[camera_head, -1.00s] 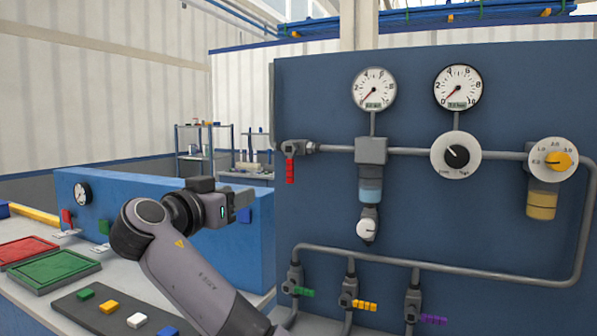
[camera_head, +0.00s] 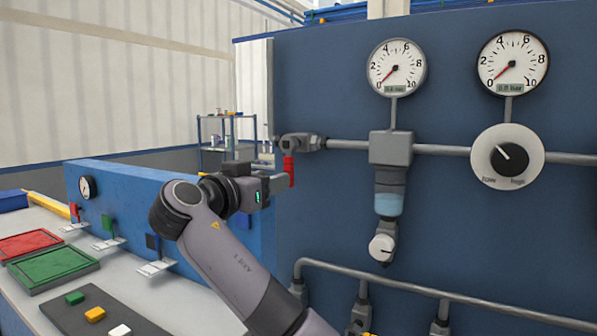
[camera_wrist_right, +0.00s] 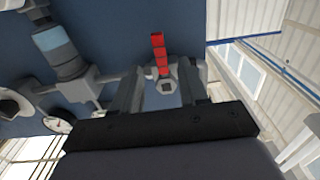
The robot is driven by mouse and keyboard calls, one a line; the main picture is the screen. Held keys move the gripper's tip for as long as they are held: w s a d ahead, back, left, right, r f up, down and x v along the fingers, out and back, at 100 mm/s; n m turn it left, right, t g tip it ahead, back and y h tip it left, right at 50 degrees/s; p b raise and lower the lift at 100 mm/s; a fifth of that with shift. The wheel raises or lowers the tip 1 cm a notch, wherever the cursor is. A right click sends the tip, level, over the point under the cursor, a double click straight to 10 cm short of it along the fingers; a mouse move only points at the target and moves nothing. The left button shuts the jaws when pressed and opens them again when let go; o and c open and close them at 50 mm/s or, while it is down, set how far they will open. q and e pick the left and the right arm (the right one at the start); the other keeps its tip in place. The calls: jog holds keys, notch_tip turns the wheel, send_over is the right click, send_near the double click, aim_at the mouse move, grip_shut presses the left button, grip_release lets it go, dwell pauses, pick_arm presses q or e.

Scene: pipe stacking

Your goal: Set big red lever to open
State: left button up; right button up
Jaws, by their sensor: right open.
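The big red lever (camera_head: 289,170) hangs straight down from its grey valve (camera_head: 297,142) at the left end of the horizontal pipe, at a right angle to that pipe. My right gripper (camera_head: 281,182) is at the lever's lower part, its fingertips overlapping it in the head view. In the right wrist view the red lever (camera_wrist_right: 159,52) shows between the two spread fingers of the right gripper (camera_wrist_right: 160,88), with its far end beyond them. The jaws are open; I cannot tell whether a finger touches the lever. My left gripper is not in view.
The blue panel (camera_head: 330,210) behind the lever carries two gauges, a grey filter unit (camera_head: 390,150) and a black-and-white dial (camera_head: 508,157). A low blue box (camera_head: 130,200) with small levers stands left, near red and green trays (camera_head: 52,265).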

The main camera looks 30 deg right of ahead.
aim_at(289, 161)
jog(key=p+x, duration=0.2)
jog(key=x, duration=0.5)
jog(key=shift+w+d, duration=0.15)
jog(key=shift+d, duration=0.1)
jog(key=shift+c, duration=0.2)
grip_shut()
